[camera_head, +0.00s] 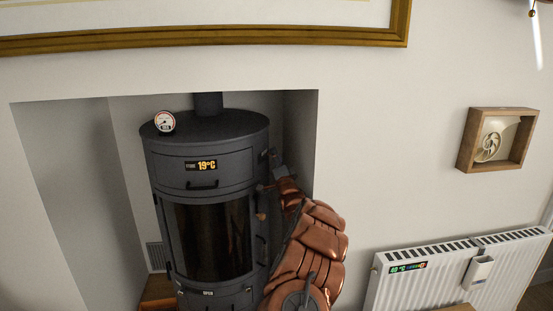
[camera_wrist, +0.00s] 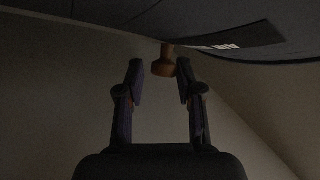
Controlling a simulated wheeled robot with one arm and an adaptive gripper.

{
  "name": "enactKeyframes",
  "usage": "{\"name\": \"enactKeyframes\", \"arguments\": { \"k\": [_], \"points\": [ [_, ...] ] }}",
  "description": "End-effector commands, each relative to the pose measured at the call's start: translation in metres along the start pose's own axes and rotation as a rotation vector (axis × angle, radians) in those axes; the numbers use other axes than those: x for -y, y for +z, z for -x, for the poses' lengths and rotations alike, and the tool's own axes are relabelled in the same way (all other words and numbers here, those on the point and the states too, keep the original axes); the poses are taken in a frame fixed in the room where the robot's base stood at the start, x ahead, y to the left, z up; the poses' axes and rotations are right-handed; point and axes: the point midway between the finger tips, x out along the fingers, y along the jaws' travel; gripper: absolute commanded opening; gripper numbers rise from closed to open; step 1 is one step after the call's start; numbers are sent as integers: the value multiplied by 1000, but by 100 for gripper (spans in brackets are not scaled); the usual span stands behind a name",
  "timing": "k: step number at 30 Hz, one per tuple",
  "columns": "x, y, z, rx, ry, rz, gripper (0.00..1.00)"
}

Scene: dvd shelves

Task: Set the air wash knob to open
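The dark grey stove (camera_head: 208,150) stands in the wall recess in the head view. My gripper (camera_head: 276,168) is at the stove's right side, partly hidden by my own arm. In the wrist view my gripper (camera_wrist: 160,76) is open, with its two fingers apart. A brown wooden knob (camera_wrist: 163,66) sticks out from the dark stove surface (camera_wrist: 110,12) between the fingertips, with a gap visible on the left. Contact with the right fingertip cannot be told. I cannot tell whether this is the air wash knob. A small label (camera_head: 208,293) low on the stove appears to read OPEN.
The recess wall (camera_head: 301,130) is close to the right of my gripper. A round gauge (camera_head: 165,122) sits on the stove top. A white radiator (camera_head: 440,280) and a framed shell (camera_head: 496,141) are on the right. A dark plate with white lettering (camera_wrist: 232,38) is beside the knob.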

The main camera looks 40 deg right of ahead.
Motion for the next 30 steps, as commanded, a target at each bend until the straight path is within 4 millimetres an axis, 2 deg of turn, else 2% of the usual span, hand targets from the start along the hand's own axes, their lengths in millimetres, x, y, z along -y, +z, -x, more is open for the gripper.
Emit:
{"name": "enactKeyframes", "arguments": {
  "k": [3, 16, 30],
  "points": [
    [0, 1, 0, 1, -1, 0, 49],
    [0, 2, 5, 4, 0, 0, 49],
    [-1, 2, 49, 5, 2, -2, 49]
  ]
}}
